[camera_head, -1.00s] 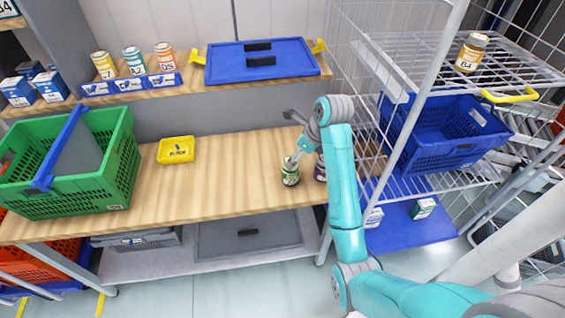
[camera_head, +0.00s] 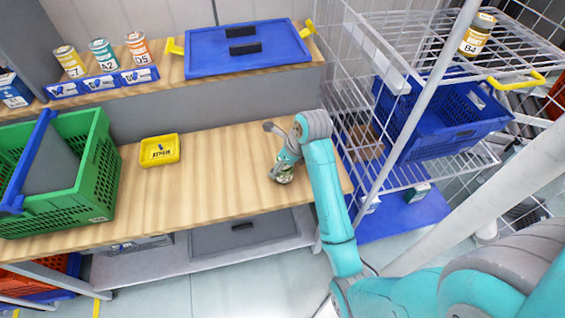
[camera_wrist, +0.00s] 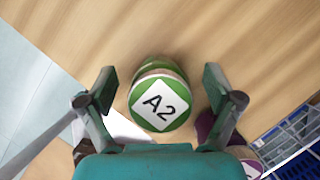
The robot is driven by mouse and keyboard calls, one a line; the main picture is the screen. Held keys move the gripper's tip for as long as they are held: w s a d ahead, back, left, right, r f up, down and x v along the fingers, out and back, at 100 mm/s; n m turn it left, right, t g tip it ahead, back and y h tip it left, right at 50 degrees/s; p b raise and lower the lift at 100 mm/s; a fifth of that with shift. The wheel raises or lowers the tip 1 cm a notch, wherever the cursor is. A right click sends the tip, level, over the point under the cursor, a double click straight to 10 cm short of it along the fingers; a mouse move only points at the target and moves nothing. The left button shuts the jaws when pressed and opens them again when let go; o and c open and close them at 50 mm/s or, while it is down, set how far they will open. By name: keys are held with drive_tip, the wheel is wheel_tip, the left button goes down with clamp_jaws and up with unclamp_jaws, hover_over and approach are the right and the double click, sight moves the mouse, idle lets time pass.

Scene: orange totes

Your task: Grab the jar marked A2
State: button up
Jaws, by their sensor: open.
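The jar marked A2 (camera_wrist: 158,101) is green with a white label diamond, and stands on the wooden bench. In the wrist view it lies between the two spread fingers of my gripper (camera_wrist: 160,76), with gaps on both sides. In the head view my gripper (camera_head: 284,160) is at the jar (camera_head: 286,176) and hides its upper part. My gripper is open and does not hold the jar. A purple jar (camera_wrist: 205,126) is close beside the right finger, partly hidden by it.
A dark and white object (camera_wrist: 84,150) is partly hidden behind the left finger. A yellow tray (camera_head: 160,150) and green crate (camera_head: 99,165) are on the bench to the left. A wire rack (camera_head: 350,60) stands close on the right. The bench between tray and jar is clear.

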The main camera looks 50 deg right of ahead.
drive_tip(key=c, duration=1.5)
drive_tip(key=shift+c, duration=0.3)
drive_tip(key=shift+r, duration=0.1)
